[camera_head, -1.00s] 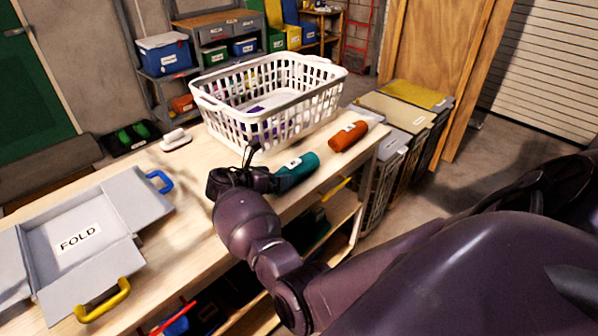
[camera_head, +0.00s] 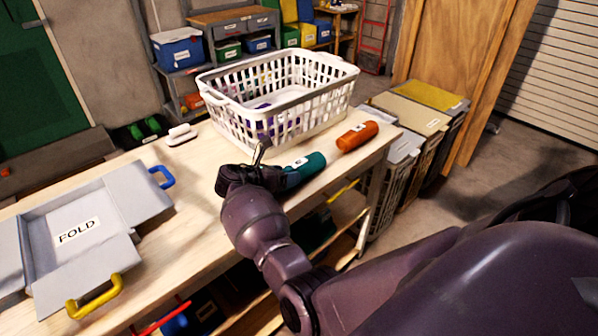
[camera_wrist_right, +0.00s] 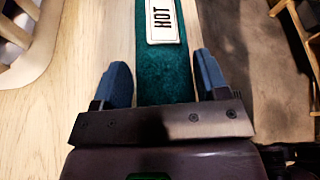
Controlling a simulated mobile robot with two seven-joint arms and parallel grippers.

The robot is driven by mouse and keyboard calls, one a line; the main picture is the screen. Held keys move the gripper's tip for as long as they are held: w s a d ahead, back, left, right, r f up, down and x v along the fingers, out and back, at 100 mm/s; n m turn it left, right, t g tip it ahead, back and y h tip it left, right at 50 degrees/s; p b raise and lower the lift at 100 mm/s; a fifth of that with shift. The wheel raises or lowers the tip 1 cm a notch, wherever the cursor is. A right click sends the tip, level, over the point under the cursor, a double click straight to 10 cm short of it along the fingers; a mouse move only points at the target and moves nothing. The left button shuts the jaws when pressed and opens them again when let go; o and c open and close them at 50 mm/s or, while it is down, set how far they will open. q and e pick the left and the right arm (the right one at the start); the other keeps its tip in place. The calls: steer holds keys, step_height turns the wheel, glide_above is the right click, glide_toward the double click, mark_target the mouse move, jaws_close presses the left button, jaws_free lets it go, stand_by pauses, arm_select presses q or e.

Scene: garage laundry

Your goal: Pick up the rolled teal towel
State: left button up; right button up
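The rolled teal towel (camera_head: 307,168) lies on the wooden table near its front edge, partly hidden behind my right gripper in the head view. In the right wrist view the towel (camera_wrist_right: 164,75) bears a white "HOT" label and runs lengthwise between the two blue fingertips. My right gripper (camera_wrist_right: 164,82) is open, with one finger on each side of the towel and a small gap on both sides. In the head view my right gripper (camera_head: 262,160) is at the towel's left end. My left gripper is not in view.
A white laundry basket (camera_head: 285,125) stands just behind the towel. A rolled orange towel (camera_head: 357,136) lies to its right. A grey folding board (camera_head: 35,240) marked "FOLD" lies at left. Bins with lids (camera_head: 408,118) stand beyond the table's right end.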

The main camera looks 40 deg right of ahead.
steer(key=c, duration=0.5)
